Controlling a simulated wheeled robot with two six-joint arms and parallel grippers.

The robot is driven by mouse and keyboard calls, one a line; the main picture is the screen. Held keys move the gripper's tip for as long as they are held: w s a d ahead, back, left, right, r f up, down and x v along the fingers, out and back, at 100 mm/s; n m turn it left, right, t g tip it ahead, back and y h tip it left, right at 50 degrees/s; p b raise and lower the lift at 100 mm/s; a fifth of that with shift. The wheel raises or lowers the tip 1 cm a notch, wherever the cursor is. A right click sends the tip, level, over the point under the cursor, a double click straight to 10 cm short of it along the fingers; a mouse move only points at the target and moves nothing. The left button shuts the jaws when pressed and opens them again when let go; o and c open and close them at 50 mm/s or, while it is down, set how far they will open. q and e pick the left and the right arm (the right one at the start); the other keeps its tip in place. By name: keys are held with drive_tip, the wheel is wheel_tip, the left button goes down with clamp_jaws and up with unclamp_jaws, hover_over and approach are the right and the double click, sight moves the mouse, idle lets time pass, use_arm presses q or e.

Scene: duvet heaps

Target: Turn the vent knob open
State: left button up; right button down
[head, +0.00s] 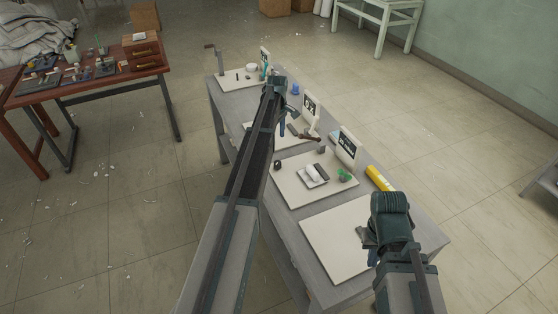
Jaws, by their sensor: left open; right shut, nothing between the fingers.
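I cannot pick out a vent knob for certain. A small green knob-like part (344,175) lies on the middle white board of the grey table, and a small dark round part (278,164) sits at that board's left edge. My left gripper (287,121) is open at the end of the outstretched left arm, above the farther part of the table. My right gripper (366,239) is shut and empty over the nearest white board, close to the table's right side. Its wrist hides part of that board.
The grey table (354,288) carries white boards with small items and upright signs (348,146). A yellow cylinder (380,179) lies at its right edge. A brown table (110,79) with tools stands at left. The floor between is mostly clear.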

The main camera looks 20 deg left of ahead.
sight(278, 162)
use_arm(q)
wheel_tip(278, 162, down, 14)
drive_tip(key=b, duration=1.3)
drive_tip(key=shift+r, duration=0.2)
use_arm(e)
wheel_tip(278, 162, down, 14)
drive_tip(key=shift+r, duration=0.2)
use_arm(q)
clamp_jaws()
